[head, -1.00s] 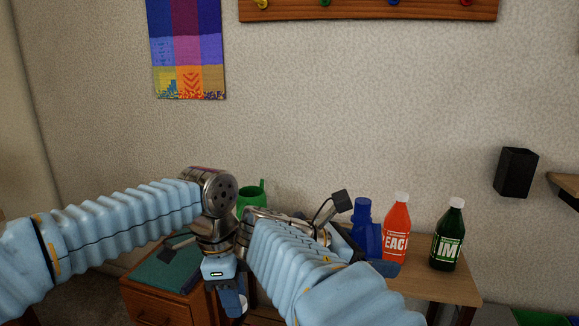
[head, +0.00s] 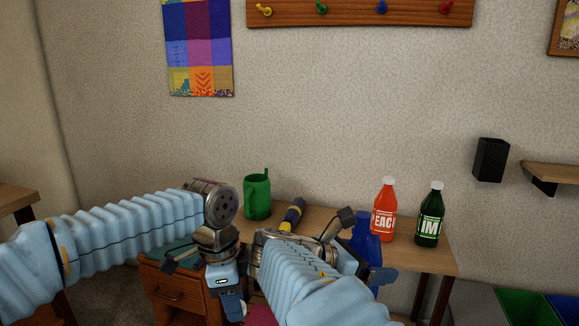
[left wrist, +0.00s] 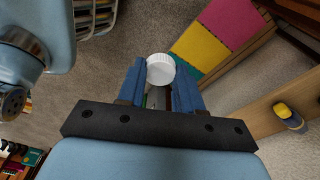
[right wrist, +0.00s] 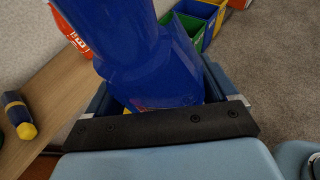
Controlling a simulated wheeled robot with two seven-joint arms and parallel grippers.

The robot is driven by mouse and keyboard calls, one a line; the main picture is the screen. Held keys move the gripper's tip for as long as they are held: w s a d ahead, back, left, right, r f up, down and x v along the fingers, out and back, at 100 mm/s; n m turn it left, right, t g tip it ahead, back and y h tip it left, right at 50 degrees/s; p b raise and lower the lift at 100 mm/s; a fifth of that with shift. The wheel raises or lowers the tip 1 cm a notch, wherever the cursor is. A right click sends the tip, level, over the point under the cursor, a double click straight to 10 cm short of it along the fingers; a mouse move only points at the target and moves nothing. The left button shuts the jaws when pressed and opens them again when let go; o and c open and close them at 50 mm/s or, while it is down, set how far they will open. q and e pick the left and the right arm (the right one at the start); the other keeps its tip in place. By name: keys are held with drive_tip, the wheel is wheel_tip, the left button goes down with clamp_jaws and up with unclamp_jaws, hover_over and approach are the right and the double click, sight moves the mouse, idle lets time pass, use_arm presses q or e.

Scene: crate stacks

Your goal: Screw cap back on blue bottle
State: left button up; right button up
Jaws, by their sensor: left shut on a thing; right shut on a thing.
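The blue bottle (head: 365,240) is held by my right gripper (head: 372,276) in front of the desk's right part. It fills the middle of the right wrist view (right wrist: 150,60), between the fingers, and looks tilted there; its mouth is not clear to see. A white ridged cap (left wrist: 160,68) sits between the fingertips of my left gripper (left wrist: 160,85), which is shut on it. In the head view my left gripper (head: 233,300) points down at the desk's front, apart from the bottle and to its left.
A red bottle (head: 384,215) and a dark green bottle (head: 430,218) stand on the wooden desk (head: 440,260). A green mug (head: 257,197) and a blue-yellow tool (head: 292,214) are farther left. Drawers (head: 180,292) stand below left; bins (head: 525,305) are low at right.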

use_arm(q)
drive_tip(key=w+a+f+n, duration=0.1)
drive_tip(key=a+f+n, duration=0.2)
drive_tip(key=f+n, duration=0.2)
drive_tip(key=w+a+f+n, duration=0.1)
drive_tip(key=a+f+n, duration=0.2)
drive_tip(key=f+n, duration=0.3)
drive_tip(key=w+a+f+n+t+y, duration=0.1)
drive_tip(key=a+f+n, duration=0.3)
drive_tip(key=f, duration=0.7)
drive_tip(key=shift+w+n, duration=0.5)
drive_tip(key=shift+n, duration=0.2)
use_arm(e)
drive_tip(key=w+d+f+n+t+y, duration=0.2)
drive_tip(key=w+f+n+t+y, duration=0.2)
drive_tip(key=f, duration=0.4)
drive_tip(key=w+d+f+n+t+y, duration=0.3)
drive_tip(key=w+f+n+y, duration=0.3)
drive_tip(key=f+n+y, duration=0.2)
drive_tip(key=shift+w+d+f+n+t, duration=0.25)
drive_tip(key=shift+f+n+t, duration=0.2)
drive_tip(key=shift+f, duration=0.25)
drive_tip(key=shift+a+f, duration=0.1)
